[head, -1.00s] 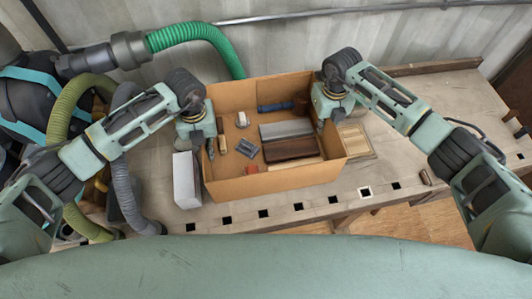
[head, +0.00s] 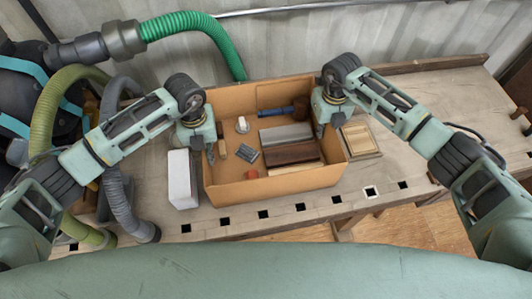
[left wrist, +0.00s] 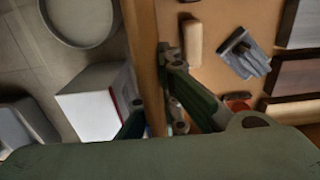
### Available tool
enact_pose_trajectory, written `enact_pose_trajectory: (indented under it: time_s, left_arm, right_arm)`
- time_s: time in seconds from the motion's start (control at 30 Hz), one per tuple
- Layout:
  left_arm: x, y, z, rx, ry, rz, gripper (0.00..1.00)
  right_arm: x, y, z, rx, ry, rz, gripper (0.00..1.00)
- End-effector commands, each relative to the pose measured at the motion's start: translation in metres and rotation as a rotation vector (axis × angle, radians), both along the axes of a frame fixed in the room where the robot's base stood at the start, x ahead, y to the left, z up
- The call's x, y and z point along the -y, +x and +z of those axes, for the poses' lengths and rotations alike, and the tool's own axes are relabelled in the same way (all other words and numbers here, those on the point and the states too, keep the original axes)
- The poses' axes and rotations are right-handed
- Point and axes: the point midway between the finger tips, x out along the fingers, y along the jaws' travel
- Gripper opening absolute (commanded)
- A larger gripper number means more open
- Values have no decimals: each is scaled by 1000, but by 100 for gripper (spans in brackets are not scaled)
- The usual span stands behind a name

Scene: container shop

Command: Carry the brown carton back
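The brown carton (head: 275,187) is an open-topped box at the middle of the head view, over the workbench. Its left wall (left wrist: 143,45) crosses the left wrist view. My left gripper (head: 210,152) is at that wall, one finger outside and one inside, shut on it. My right gripper (head: 322,128) is at the right wall, with a finger showing inside; its outer finger is hidden. Inside lie a grey block (head: 285,134), a dark brown block (head: 290,153), a blue-handled tool (head: 277,109) and several small things. I cannot tell whether the carton's underside touches the bench.
The workbench (head: 425,140) has a row of square holes along its front. A white box (head: 182,180) stands close to the carton's left side. A wooden frame (head: 360,140) lies close to its right. Hoses (head: 130,190) crowd the left; the bench is clear farther right.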

Motion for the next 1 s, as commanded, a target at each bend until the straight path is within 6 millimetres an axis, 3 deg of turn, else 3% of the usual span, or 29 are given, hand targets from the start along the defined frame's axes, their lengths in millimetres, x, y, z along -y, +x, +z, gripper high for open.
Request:
enact_pose_trajectory:
  time_s: [0.27,0.63,0.77,1.0]
  left_arm:
    - [0,0,-1,0,1,0,23]
    - [0,1,3,1,0,0,23]
    - [0,2,21,5,-1,-1,23]
    - [0,2,73,5,0,-1,23]
  right_arm:
    - [0,0,-1,1,0,0,23]
    - [0,0,-1,0,0,0,23]
    - [0,0,-1,0,0,0,23]
    - [0,0,-1,0,0,0,23]
